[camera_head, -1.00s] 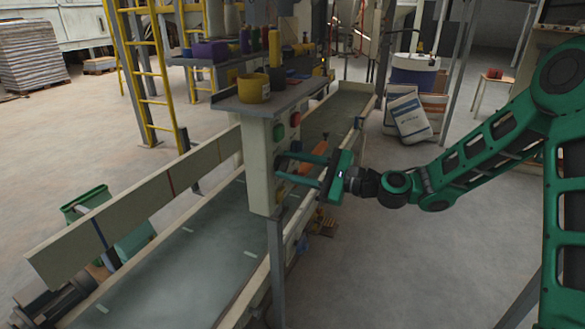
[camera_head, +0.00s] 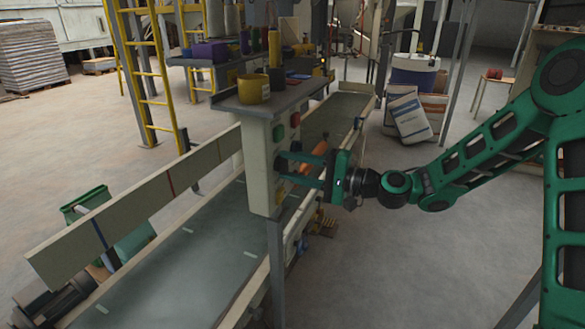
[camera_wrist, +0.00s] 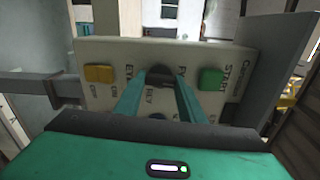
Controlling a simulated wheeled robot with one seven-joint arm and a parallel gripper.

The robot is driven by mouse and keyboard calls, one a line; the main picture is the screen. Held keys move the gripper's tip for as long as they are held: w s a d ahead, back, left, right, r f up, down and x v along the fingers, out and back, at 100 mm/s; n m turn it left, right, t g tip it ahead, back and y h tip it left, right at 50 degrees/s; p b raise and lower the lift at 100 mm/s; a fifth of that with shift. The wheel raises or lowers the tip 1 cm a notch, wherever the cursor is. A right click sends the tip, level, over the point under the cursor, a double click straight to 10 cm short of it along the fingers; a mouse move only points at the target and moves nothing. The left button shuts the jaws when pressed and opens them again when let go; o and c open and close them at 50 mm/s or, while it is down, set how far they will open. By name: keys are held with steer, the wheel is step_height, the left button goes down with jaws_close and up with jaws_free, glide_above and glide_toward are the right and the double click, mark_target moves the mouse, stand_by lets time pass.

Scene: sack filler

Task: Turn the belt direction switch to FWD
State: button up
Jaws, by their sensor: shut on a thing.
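The pale control box (camera_head: 259,180) stands on a post beside the conveyor, its button face toward my arm. In the wrist view, its panel (camera_wrist: 118,50) has a dark round switch knob (camera_wrist: 160,72) between a yellow button (camera_wrist: 98,73) and a green START button (camera_wrist: 210,78). My gripper (camera_head: 281,168) is at the panel face with its two fingers (camera_wrist: 161,82) closed on this knob. The lettering around the knob is partly covered and too small to read surely, so its setting cannot be told.
A shelf on the box holds a yellow cup (camera_head: 253,89). The conveyor belt (camera_head: 185,265) runs below and behind the box. Green (camera_head: 279,132) and red (camera_head: 295,119) buttons sit near my gripper. The floor (camera_head: 400,265) right of the conveyor is open.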

steer(key=shift+f+n, duration=0.25)
steer(key=shift+n, duration=0.35)
steer(key=o, duration=1)
steer(key=shift+r, duration=0.1)
steer(key=shift+o, duration=0.2)
steer(key=v, duration=1)
steer(key=shift+d, duration=0.4)
steer(key=shift+s, duration=0.1)
